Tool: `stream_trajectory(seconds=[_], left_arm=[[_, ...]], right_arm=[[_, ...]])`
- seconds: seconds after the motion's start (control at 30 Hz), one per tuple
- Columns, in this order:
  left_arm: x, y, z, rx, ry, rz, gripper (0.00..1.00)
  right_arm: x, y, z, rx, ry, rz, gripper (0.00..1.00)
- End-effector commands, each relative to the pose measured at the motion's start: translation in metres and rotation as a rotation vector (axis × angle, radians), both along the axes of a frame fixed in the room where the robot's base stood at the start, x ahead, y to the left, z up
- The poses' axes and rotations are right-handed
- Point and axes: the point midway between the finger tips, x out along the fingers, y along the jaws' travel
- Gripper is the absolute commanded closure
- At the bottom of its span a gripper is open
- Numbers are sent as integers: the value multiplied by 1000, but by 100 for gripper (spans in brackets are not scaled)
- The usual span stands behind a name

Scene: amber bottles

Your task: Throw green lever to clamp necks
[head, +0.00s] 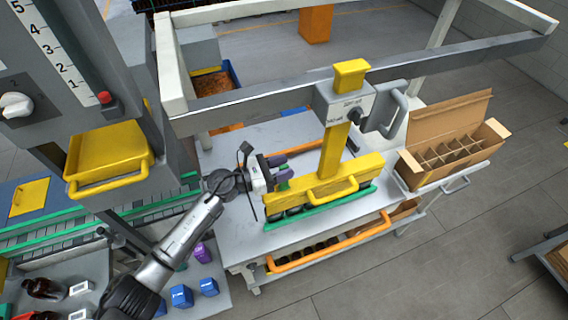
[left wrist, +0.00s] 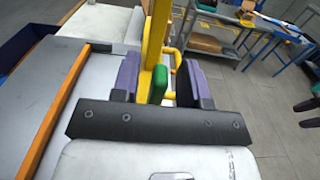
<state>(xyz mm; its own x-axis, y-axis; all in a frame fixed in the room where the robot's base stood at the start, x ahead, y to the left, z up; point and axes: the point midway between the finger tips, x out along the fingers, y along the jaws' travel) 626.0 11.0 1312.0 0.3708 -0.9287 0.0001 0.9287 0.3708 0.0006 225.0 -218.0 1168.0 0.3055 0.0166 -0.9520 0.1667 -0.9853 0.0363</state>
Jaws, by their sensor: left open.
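The green lever (head: 284,184) is at the left end of the yellow clamp head (head: 310,191). My left gripper (head: 282,168), with purple fingers, is open at the lever. In the left wrist view the green lever (left wrist: 159,85) stands between the two spread fingers (left wrist: 158,82), with a gap visible on the finger sides; I cannot tell whether either touches. The clamp head sits low over a row of dark bottle tops (head: 294,211) on a green strip (head: 330,205). The bottle necks are mostly hidden by the clamp head. My right gripper is not in view.
A yellow post (head: 333,150) rises from the clamp head to a grey trolley (head: 345,103) on an overhead rail (head: 430,72). An open divided carton (head: 450,150) stands at the right. An orange bar (head: 330,243) runs along the table's front. Bare tabletop (head: 235,215) lies left of the clamp.

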Motion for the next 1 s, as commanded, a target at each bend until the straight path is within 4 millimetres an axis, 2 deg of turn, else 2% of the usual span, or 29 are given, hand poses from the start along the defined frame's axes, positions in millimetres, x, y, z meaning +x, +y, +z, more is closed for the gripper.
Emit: stream_trajectory(seconds=[0.4,0.8,1.0], left_arm=[[2,-5,0,0,0,0,60],[2,-4,0,0,0,0,98],[2,-4,0,0,0,0,100]], right_arm=[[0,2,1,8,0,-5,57],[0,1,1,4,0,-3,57],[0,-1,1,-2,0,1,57]])
